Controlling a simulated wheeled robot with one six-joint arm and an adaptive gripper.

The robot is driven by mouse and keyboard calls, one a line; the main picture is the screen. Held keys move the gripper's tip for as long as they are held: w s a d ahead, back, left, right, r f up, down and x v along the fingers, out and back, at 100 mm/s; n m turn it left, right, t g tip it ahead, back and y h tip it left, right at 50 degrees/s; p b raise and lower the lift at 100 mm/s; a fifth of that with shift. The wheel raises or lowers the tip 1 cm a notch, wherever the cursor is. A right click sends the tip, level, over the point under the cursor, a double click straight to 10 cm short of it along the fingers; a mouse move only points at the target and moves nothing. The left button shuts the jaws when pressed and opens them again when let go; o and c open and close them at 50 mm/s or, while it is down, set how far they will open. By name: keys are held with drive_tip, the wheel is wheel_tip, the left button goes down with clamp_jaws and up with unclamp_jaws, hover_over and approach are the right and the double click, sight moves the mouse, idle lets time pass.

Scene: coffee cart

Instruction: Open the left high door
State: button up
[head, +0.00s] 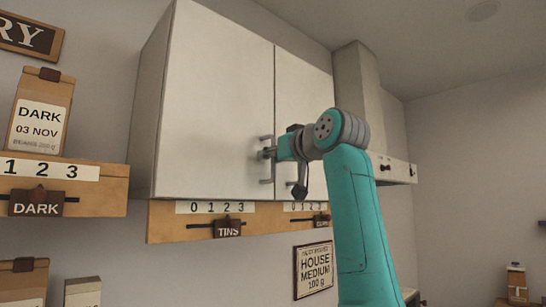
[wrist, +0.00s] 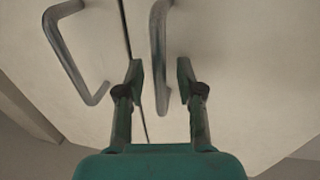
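The left high door (head: 215,95) is a flat cream cabinet door, and it looks shut. Its grey bar handle (head: 269,180) is upright near the door's lower right edge. My gripper (head: 268,153) is at this handle. In the wrist view, my gripper (wrist: 160,76) is open, with one finger on each side of a bar handle (wrist: 159,30). A gap shows between the bar and each finger. The second handle (wrist: 65,60) is on the neighbouring door, left of the seam.
The right high door (head: 300,85) is beside the left one and looks shut. Below is a wooden rail (head: 170,227) with number strips and a TINS tag. A shelf (head: 100,202) with a DARK bag (head: 40,112) is at left. A hood (head: 358,85) stands at right.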

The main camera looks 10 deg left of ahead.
drive_tip(key=shift+c, duration=0.3)
clamp_jaws()
drive_tip(key=shift+s, duration=0.1)
